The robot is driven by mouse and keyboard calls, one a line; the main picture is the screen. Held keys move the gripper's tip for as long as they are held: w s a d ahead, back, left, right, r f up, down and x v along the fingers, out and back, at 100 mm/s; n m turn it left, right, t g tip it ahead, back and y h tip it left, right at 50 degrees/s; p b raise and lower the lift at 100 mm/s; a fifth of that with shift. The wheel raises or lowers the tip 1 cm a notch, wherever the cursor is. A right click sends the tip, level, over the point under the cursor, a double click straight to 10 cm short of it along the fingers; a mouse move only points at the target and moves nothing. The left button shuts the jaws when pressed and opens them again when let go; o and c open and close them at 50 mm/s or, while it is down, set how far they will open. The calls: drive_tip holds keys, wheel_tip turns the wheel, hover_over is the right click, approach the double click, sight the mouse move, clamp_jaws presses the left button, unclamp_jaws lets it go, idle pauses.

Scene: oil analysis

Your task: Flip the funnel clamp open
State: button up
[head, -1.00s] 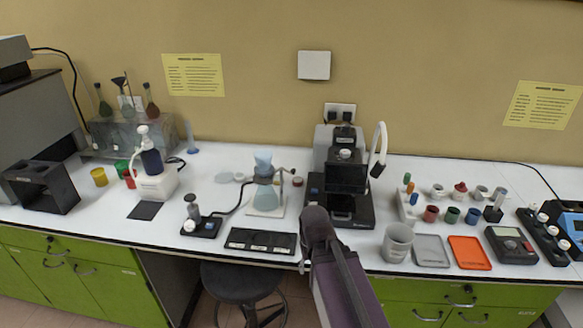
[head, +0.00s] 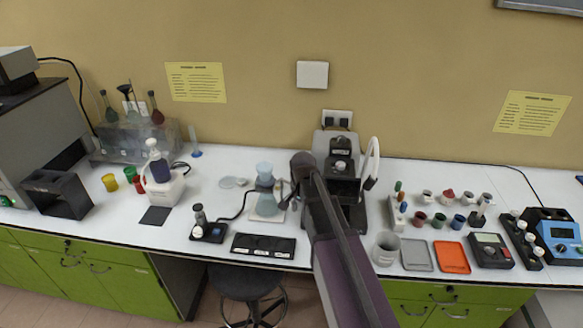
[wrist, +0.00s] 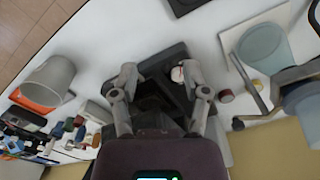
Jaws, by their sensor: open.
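The glass funnel (head: 264,170) sits on top of a pale blue-green flask (head: 267,204) on a small stand, left of the arm in the head view. In the wrist view the flask (wrist: 264,46) is at the upper right, with the funnel (wrist: 304,101) below it at the edge. A grey clamp (wrist: 288,76) crosses where the two meet; whether it is open or shut I cannot tell. My gripper (wrist: 162,88) has its fingers spread and empty, left of the clamp in the wrist view and apart from it. In the head view my arm hides the gripper's details.
The black microscope (head: 347,190) stands just right of the funnel stand, behind my arm. A black tray (head: 263,246) is in front. A grey beaker (head: 385,248) stands to the right.

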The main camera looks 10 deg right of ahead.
drive_tip(key=w+r+m+p, duration=0.9)
drive_tip(key=w+r+p, duration=0.4)
drive_tip(key=w+r, duration=0.1)
drive_tip(key=shift+w+r+m, duration=0.35)
drive_tip(key=shift+w+m, duration=0.05)
drive_tip(key=shift+w, duration=0.15)
drive_tip(key=shift+f, duration=0.15)
wheel_tip(320, 180, down, 14)
drive_tip(key=b, duration=1.3)
drive_tip(key=shift+r+b, duration=0.25)
drive_tip(key=shift+b, duration=0.05)
clamp_jaws()
